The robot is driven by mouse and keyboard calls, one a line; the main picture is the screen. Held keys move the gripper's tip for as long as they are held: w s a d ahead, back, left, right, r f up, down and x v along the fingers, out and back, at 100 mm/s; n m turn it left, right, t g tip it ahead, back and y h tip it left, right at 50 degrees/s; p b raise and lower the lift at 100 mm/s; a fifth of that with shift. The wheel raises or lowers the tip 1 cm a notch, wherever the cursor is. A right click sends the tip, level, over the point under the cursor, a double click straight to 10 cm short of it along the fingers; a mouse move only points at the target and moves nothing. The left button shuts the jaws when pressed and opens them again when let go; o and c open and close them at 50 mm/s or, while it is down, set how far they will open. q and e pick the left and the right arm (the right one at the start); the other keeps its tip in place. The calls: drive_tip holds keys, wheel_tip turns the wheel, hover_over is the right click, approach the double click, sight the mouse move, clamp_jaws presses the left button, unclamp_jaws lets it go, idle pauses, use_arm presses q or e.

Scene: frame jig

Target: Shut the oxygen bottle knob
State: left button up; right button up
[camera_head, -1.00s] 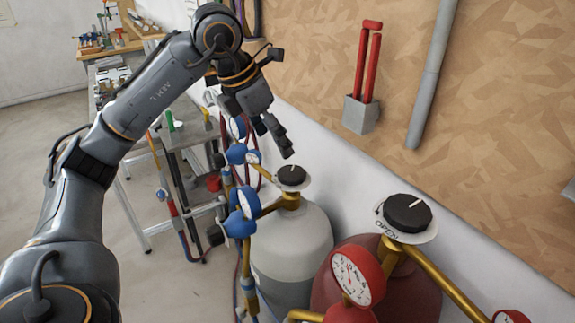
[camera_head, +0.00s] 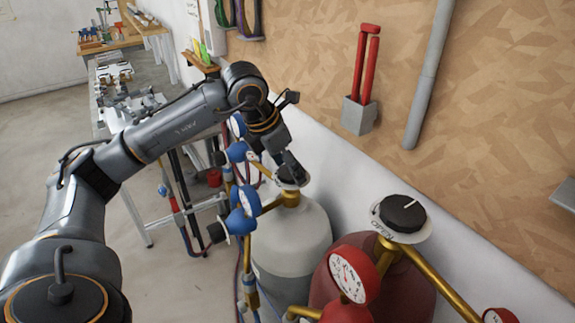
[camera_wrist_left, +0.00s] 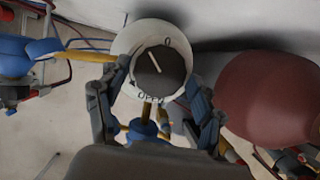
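The grey-white bottle (camera_head: 290,240) with blue gauges stands at the picture's middle. Its black knob (camera_wrist_left: 160,72) sits on a white disc (camera_wrist_left: 125,42) lettered OPEN, and its white mark points to the upper left in the left wrist view. In the head view the knob is mostly hidden by my left gripper (camera_head: 291,172). My left gripper also shows in the left wrist view (camera_wrist_left: 158,76), open, with one finger on each side of the knob. I cannot tell whether the fingers touch it. My right gripper is not in view.
A dark red bottle (camera_head: 400,285) with its own black knob (camera_head: 403,213) and red gauge (camera_head: 354,274) stands close on the right. Blue gauges (camera_head: 241,222) and brass pipes crowd the left side. The wall is close behind.

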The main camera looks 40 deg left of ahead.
use_arm(q)
drive_tip(key=c, duration=0.6)
drive_tip(key=shift+m, duration=0.3)
drive_tip(key=shift+a+f+m+b, duration=0.1)
drive_tip(key=shift+m+b, duration=0.35)
drive_tip(key=shift+m, duration=0.05)
drive_tip(key=shift+w+m+g+h+b, duration=0.15)
drive_tip(key=shift+m+g+h+b, duration=0.35)
drive_tip(key=shift+m, duration=0.7)
drive_tip(key=shift+a+m+h, duration=0.1)
drive_tip(key=shift+m+h, duration=0.4)
drive_tip(key=shift+m, duration=0.7)
drive_tip(key=shift+w+m+g, duration=0.15)
drive_tip(key=shift+m+g, duration=0.55)
drive_tip(key=shift+m, duration=0.6)
